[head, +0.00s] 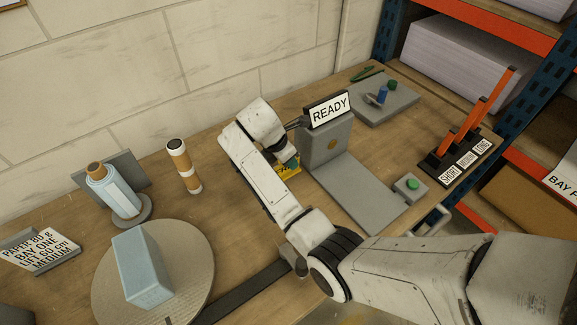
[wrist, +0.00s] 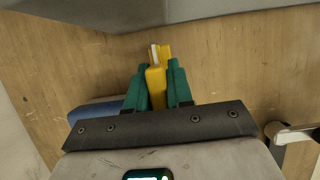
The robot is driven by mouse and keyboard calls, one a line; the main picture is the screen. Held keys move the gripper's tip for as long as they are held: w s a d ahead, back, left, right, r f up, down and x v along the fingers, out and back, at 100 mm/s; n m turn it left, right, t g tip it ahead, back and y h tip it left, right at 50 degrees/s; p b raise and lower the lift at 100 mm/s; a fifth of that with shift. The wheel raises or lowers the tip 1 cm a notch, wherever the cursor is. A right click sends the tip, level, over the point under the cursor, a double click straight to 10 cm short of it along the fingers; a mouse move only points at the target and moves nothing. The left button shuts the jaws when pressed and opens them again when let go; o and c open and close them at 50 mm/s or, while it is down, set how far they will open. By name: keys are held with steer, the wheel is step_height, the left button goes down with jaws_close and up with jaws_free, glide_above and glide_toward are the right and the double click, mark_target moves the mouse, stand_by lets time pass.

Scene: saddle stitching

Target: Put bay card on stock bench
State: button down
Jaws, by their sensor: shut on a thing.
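My gripper (head: 291,162) is low over the wooden bench (head: 235,207), left of the grey READY machine. In the wrist view its green fingers (wrist: 157,80) are shut on a yellow thing (wrist: 156,88) with a small white part at its far end. The yellow thing also shows under the gripper in the head view (head: 288,171), with dark marks, partly hidden by my arm. I cannot tell whether it touches the bench.
The READY machine (head: 328,143) has a grey plate (head: 358,192) in front. A round turntable (head: 190,265) carries a pale blue block (head: 141,267). Bare wood lies between cylinder and gripper.

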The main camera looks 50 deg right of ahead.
mark_target(288, 172)
steer(key=shift+w+f+p, duration=0.1)
steer(key=shift+f+p, duration=0.2)
steer(key=shift+f, duration=1.3)
steer(key=c, duration=1)
jaws_free()
steer(key=shift+f, duration=0.1)
steer(key=v, duration=1.2)
